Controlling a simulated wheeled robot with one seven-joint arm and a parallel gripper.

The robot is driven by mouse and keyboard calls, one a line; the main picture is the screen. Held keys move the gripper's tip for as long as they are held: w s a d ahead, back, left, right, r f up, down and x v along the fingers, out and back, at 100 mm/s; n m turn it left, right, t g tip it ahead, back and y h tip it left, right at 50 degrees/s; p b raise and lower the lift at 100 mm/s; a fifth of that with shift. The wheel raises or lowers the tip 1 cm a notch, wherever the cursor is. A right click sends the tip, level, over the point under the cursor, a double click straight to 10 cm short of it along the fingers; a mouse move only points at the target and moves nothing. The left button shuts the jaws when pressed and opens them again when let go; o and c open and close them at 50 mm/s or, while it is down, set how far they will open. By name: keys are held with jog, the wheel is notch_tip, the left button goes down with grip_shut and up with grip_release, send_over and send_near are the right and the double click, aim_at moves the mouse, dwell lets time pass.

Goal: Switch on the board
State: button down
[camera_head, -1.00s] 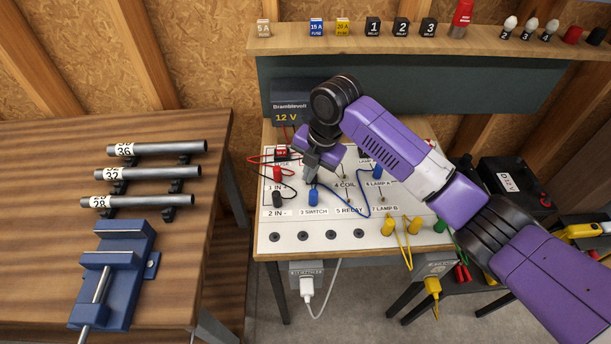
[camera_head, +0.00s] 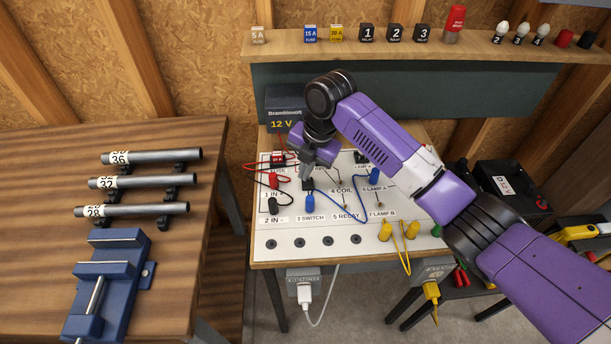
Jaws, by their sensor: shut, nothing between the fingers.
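The white board (camera_head: 340,235) lies on the bench, with labels such as 1 IN +, 2 IN -, 3 SWITCH, 4 COIL, 5 RELAY and LAMP. My gripper (camera_head: 306,178) is shut and empty, pointing down at the board's upper left part. Its tips are at or just above a small black part (camera_head: 308,185) above the 3 SWITCH label; I cannot tell whether they touch. My arm hides part of the board's upper right.
A 12 V supply box (camera_head: 284,110) stands behind the board. A shelf (camera_head: 300,42) above holds fuses, relays and lamps. A wooden table (camera_head: 40,215) at left carries a blue vise (camera_head: 108,275) and tubes (camera_head: 140,183). A dark battery (camera_head: 510,185) stands at right.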

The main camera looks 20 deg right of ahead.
dwell(0.4)
jog(key=shift+s+a+f+p, duration=0.15)
jog(key=shift+s+f+p, duration=0.2)
jog(key=shift+s, duration=0.2)
